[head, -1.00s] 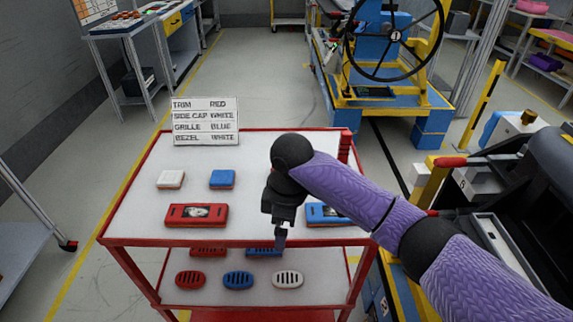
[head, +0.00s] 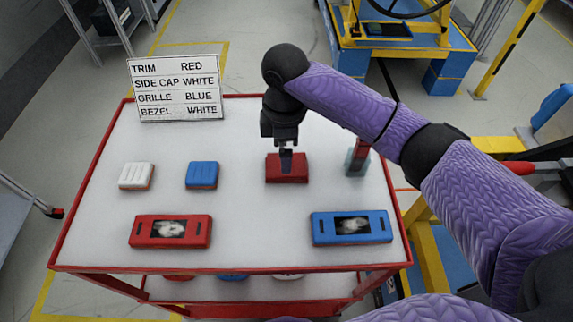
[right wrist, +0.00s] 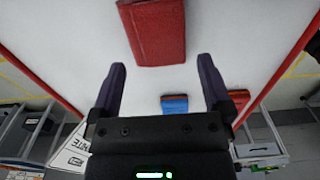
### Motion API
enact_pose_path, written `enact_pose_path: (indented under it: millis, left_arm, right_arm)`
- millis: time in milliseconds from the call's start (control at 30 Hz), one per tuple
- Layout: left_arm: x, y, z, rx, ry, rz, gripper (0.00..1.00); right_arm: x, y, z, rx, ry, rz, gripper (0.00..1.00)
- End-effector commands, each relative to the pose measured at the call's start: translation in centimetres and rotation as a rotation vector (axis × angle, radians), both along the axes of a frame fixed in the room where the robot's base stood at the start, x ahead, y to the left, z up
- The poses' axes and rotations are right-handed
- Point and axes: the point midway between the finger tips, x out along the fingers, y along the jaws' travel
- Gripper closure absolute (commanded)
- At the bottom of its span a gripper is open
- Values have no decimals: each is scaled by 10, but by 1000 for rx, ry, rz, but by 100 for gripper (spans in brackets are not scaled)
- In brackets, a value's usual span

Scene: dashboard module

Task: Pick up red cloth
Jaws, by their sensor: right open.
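The red cloth (head: 287,173) is a folded, block-like red pad lying on the white cart top, right of centre. It also shows at the top of the right wrist view (right wrist: 155,32). My right gripper (head: 286,160) points down over it in the head view and hides part of it. In the right wrist view my right gripper (right wrist: 161,62) has its two fingers spread apart with nothing between them, and the cloth lies beyond the fingertips. I cannot tell from the head view how large the gap is. My left gripper is not in view.
A red bezel (head: 170,232) and a blue bezel (head: 351,228) lie at the front. A white cap (head: 137,176) and a blue cap (head: 202,175) lie left. A red-topped bottle (head: 357,158) stands right of the cloth. A sign (head: 176,88) stands at the back-left edge.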

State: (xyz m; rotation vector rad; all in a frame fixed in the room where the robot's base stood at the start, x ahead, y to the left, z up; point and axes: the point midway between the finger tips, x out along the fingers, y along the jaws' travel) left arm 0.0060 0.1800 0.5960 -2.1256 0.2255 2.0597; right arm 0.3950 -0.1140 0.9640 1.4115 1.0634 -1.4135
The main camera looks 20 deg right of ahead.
Motion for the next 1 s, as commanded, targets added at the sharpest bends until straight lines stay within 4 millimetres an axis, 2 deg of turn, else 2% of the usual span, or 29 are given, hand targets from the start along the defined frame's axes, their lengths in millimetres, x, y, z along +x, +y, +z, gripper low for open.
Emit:
enact_pose_path:
  millis: [233,300,467,800,1000]
  left_arm:
    - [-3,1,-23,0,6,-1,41]
    - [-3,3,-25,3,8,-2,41]
    - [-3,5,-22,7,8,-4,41]
    - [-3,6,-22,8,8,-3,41]
    - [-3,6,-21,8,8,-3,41]
  right_arm:
    - [-2,-3,-49,-1,2,0,0]
    - [-2,-3,-55,-1,-1,0,0]
    - [-1,-3,-52,-1,-2,0,0]
    - [-1,-3,-52,0,-2,0,70]
    - [-1,-3,-50,0,-3,0,70]
